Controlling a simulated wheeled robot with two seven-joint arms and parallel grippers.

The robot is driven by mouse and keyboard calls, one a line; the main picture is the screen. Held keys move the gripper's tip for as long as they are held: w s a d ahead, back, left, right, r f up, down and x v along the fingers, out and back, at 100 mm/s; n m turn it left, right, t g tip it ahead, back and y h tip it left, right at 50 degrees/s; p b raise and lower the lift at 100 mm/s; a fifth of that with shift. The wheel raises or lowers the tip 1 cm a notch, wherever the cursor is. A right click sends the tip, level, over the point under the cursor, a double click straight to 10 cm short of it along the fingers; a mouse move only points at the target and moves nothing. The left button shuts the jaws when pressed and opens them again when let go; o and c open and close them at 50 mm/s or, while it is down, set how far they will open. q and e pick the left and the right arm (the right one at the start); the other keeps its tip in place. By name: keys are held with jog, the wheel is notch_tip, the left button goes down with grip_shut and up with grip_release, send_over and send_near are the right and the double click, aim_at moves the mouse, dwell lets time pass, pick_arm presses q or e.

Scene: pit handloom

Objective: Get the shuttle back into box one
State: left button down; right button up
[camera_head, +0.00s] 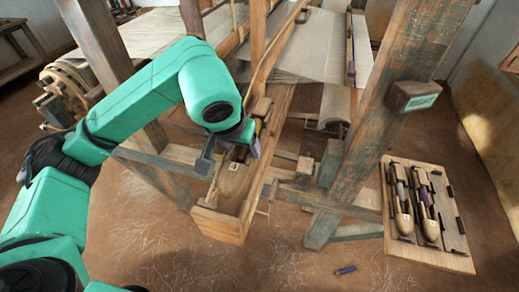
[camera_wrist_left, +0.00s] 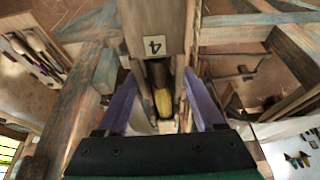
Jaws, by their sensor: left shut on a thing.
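No number for box one is readable. My right gripper is out of view.
A wooden board (camera_head: 452,232) at right holds two more shuttles (camera_head: 402,213) in slots. A thick loom post (camera_head: 372,120) with a sign block (camera_head: 413,96) stands between board and box. A small dark bobbin (camera_head: 346,270) lies on the floor.

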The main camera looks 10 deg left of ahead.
aim_at(231, 152)
pick_arm(q)
jog(key=a+f, duration=0.1)
jog(key=a+f+b, duration=0.1)
jog(key=f, duration=0.1)
jog(key=shift+w+a+b, duration=0.1)
jog(key=shift+b, duration=0.2)
jog(key=f+b, duration=0.3)
jog(key=f, duration=0.1)
jog(key=shift+d+f+b, duration=0.1)
jog(key=shift+d+b, duration=0.2)
jog(key=shift+d, duration=0.05)
jog(key=shift+a+f+b, duration=0.1)
jog(key=shift+f+b, duration=0.55)
jog(key=shift+b, duration=0.05)
jog(key=shift+f, duration=0.15)
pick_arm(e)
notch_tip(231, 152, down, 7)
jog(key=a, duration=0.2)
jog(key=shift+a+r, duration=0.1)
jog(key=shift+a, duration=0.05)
pick_arm(q)
jog(key=shift+c, duration=1.2)
grip_release()
jog(key=shift+o, duration=1.2)
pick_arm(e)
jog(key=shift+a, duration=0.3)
